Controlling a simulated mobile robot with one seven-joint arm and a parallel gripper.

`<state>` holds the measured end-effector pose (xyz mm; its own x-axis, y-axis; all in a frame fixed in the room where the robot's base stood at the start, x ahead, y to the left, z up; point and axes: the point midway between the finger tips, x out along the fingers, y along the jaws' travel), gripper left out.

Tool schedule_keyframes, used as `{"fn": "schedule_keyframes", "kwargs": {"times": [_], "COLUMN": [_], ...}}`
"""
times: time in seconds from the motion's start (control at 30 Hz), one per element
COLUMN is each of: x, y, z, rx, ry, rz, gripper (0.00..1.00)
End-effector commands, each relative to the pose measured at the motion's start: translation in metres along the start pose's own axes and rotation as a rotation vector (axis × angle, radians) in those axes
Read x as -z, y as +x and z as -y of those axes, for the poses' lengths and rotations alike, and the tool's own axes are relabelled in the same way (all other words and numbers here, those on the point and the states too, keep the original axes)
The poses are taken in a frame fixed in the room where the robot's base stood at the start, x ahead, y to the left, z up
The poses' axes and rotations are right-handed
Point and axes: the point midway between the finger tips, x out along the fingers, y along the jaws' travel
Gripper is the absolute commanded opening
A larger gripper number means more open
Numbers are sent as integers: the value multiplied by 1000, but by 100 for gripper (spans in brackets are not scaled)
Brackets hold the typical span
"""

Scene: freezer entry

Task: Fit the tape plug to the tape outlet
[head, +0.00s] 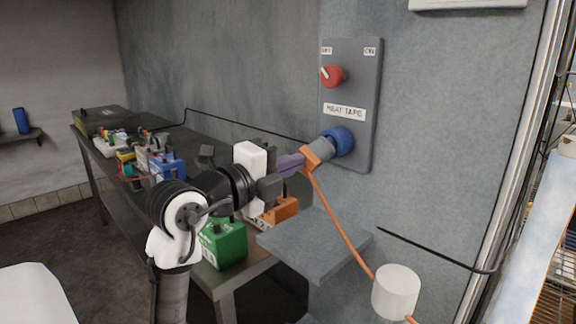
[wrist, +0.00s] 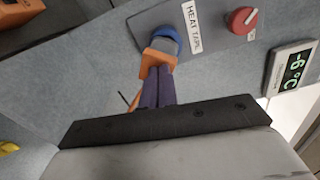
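The tape plug (head: 310,159) is orange with a grey front part and an orange cable hanging from it. My gripper (head: 298,162) has its purple fingers closed on the back of the plug. The plug points at the blue round tape outlet (head: 343,141) on the grey HEAT TAPE panel, in line with it. The grey front meets the outlet's face; how deep it sits is hidden. In the wrist view the orange plug (wrist: 157,58) is at the tips of my gripper (wrist: 158,75), right against the blue outlet (wrist: 165,37).
A red knob (head: 332,75) above the outlet points toward OFF. The orange cable runs down past a grey ledge (head: 315,243) to a white cylinder (head: 396,291). A dark bench (head: 205,162) with several tools and boxes stands left. A display (wrist: 294,68) reads -6 °C.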

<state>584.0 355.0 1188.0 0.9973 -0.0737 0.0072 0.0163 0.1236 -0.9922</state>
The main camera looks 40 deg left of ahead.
Motion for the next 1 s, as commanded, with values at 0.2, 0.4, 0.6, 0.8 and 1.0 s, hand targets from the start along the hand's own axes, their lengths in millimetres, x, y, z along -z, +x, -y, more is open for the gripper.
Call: {"fn": "schedule_keyframes", "kwargs": {"times": [0.2,0.4,0.6,0.8,1.0], "x": [3,2,2,1,2], "y": [-4,-23,-34,-67,-114], "z": [-4,-4,-2,-4,-4], "rx": [-6,-5,-4,-2,-2], "ry": [-1,-1,-1,-1,-1], "rz": [-11,-8,-6,-4,-6], "gripper": [0,0,0,0,0]}}
